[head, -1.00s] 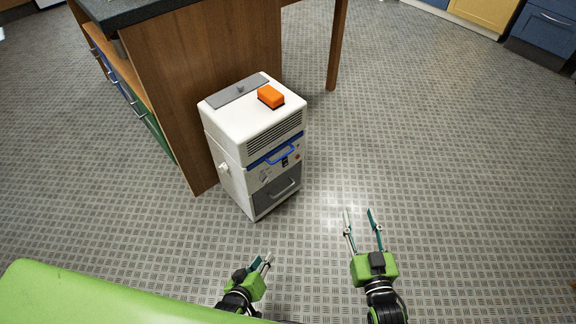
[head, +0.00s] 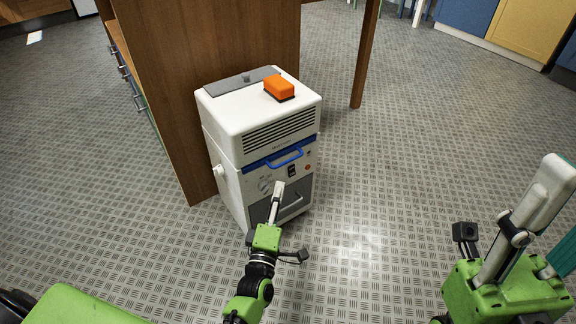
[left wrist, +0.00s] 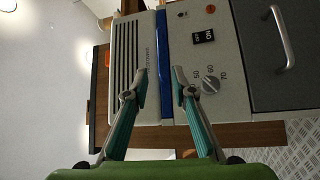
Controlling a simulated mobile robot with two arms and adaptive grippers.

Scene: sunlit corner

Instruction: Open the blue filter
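The blue filter (head: 287,158) is a blue strip with a loop handle across the front of a white machine (head: 233,112), below its vents. It looks shut. In the left wrist view the blue filter (left wrist: 163,60) runs up the picture between my left fingertips. My left gripper (left wrist: 160,75) is open and empty, one finger on each side of the strip; contact cannot be told. In the head view the left gripper (head: 279,190) is before the machine's front, just below the blue handle. My right gripper (head: 558,208) is open and empty at the right edge, partly cut off.
An orange block (head: 279,88) sits on the machine's top. Below the filter are a switch, a dial (left wrist: 210,85) and a grey drawer with a metal handle (left wrist: 284,38). A wooden counter (head: 200,75) stands behind and left. The floor to the right is clear.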

